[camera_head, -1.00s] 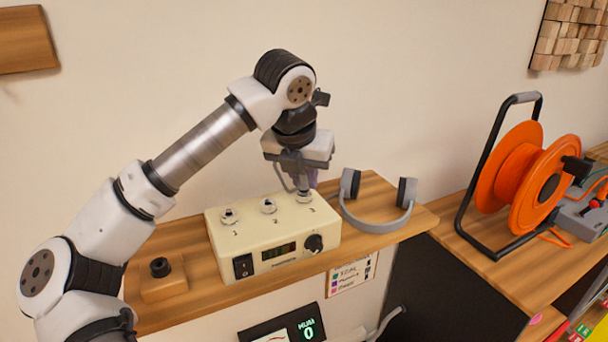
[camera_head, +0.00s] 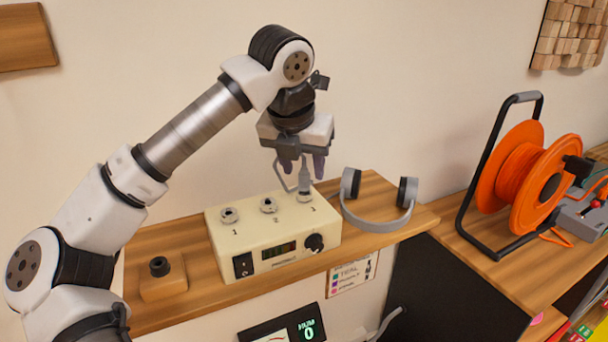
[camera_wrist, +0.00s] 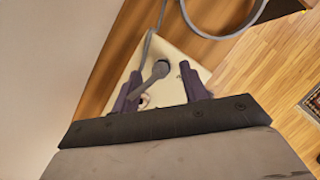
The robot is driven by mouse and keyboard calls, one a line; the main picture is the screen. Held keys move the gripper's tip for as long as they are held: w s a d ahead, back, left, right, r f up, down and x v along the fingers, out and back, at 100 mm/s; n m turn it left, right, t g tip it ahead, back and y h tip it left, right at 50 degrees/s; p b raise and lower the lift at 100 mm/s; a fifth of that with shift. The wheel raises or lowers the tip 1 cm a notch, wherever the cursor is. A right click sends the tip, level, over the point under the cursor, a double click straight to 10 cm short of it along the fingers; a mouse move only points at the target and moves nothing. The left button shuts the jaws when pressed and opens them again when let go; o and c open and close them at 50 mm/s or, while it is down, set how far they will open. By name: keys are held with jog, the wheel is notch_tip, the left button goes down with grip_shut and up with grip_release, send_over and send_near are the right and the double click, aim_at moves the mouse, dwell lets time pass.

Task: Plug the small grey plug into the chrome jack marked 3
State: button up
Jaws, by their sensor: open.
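The cream amp box (camera_head: 280,235) sits on the wooden shelf, with chrome jacks marked 1 (camera_head: 229,215), 2 (camera_head: 268,205) and 3 (camera_head: 305,196) on its top. The small grey plug (camera_head: 304,181) stands upright at jack 3, its lower end at the jack; how deep it sits is hard to tell. Its grey cable bends up on the left side. My gripper (camera_head: 302,167) is open just above, with a purple finger on each side of the plug and apart from it. The wrist view also shows the plug (camera_wrist: 158,71) between the spread fingers.
Grey headphones (camera_head: 380,218) lie right of the box. A wooden block with a black knob (camera_head: 163,280) stands left. An orange cable reel (camera_head: 530,175) is farther right. A display below the shelf (camera_head: 285,328) reads HUM 0. The wall is close behind.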

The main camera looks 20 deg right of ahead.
jog(key=v, duration=1.1)
jog(key=shift+b, duration=0.45)
jog(key=shift+f, duration=0.1)
